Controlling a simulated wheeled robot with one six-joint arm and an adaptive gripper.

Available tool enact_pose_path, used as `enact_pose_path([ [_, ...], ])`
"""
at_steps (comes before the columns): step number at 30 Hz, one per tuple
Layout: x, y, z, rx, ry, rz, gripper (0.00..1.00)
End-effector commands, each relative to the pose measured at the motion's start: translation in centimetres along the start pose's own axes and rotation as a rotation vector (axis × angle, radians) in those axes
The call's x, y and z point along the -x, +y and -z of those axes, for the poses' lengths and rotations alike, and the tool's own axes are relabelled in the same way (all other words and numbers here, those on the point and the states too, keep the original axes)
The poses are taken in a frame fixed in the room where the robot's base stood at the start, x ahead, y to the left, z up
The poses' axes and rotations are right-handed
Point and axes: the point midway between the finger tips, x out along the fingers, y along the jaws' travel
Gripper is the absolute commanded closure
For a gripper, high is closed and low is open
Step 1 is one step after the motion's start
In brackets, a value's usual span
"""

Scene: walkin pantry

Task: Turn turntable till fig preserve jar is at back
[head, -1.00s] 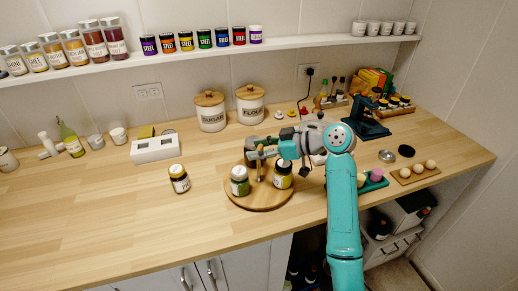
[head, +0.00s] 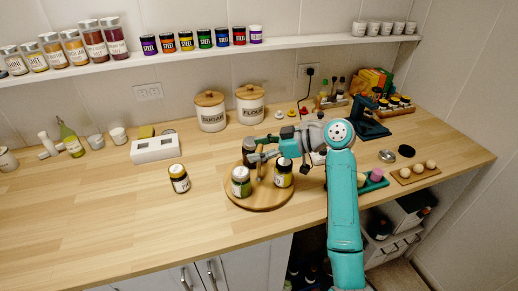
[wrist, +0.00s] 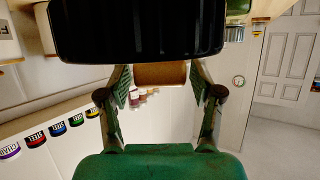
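The round wooden turntable (head: 262,203) lies near the counter's front edge. It bears a green jar (head: 241,184) at front left, a yellow jar (head: 284,176) at right and a dark jar (head: 248,146) at back left. Their labels are too small to read, so I cannot tell which is fig preserve. A large black lid (wrist: 138,28) hides the area above.
Another yellow jar (head: 179,179) stands on the counter left of the turntable. Sugar (head: 210,113) and flour (head: 250,106) canisters stand behind. A teal tray (head: 376,183) and an egg board (head: 413,173) lie to the right. The counter's front left is clear.

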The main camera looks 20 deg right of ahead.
Motion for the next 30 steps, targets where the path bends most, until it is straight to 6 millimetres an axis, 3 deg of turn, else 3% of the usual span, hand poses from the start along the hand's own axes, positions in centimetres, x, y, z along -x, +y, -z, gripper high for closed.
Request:
enact_pose_path([
  [13, 0.9, 0.1, 0.0, 0.001, 0.001, -0.002, 0.25],
  [30, 10.7, 0.1, 0.0, 0.0, 0.001, -0.002, 0.25],
])
